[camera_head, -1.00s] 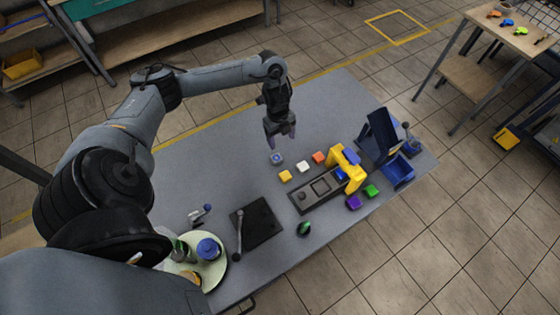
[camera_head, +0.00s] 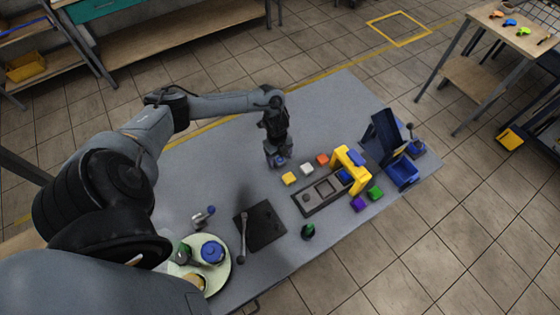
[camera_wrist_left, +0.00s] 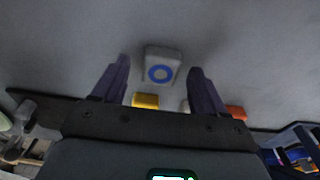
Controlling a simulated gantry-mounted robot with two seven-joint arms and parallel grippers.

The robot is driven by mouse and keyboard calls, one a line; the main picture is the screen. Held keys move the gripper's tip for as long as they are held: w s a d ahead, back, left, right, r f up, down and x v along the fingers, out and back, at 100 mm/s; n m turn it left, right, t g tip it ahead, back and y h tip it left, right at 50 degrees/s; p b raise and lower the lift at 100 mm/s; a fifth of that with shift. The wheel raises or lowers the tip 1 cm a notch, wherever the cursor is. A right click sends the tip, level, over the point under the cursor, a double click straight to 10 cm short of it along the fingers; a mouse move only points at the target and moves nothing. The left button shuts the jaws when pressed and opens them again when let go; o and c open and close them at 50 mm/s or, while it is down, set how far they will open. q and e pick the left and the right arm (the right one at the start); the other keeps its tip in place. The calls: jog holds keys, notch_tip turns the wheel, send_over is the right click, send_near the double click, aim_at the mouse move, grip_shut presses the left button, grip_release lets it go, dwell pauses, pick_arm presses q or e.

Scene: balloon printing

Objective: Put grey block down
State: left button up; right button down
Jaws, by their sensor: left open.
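The grey block (camera_wrist_left: 162,62) shows in the left wrist view, with a blue ring on its top face. It rests on the grey table (camera_head: 330,110), between and slightly beyond the fingertips. My left gripper (camera_wrist_left: 160,80) is open, with one finger on each side of the block and a gap to each. In the head view my left gripper (camera_head: 277,160) points down at the table beside the yellow block (camera_head: 289,178) and mostly hides the grey block. My right gripper is not in view.
A white block (camera_head: 307,169) and an orange block (camera_head: 322,159) stand nearby. A dark fixture with a yellow arch (camera_head: 350,168) is to the right, near a blue bin (camera_head: 403,174). A black plate (camera_head: 262,225) and round tray (camera_head: 222,280) lie nearer. The table behind is clear.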

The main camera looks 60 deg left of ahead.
pick_arm(q)
jog(key=shift+f, duration=0.25)
jog(key=shift+c, duration=0.4)
jog(key=c, duration=1.1)
jog(key=shift+r, duration=0.15)
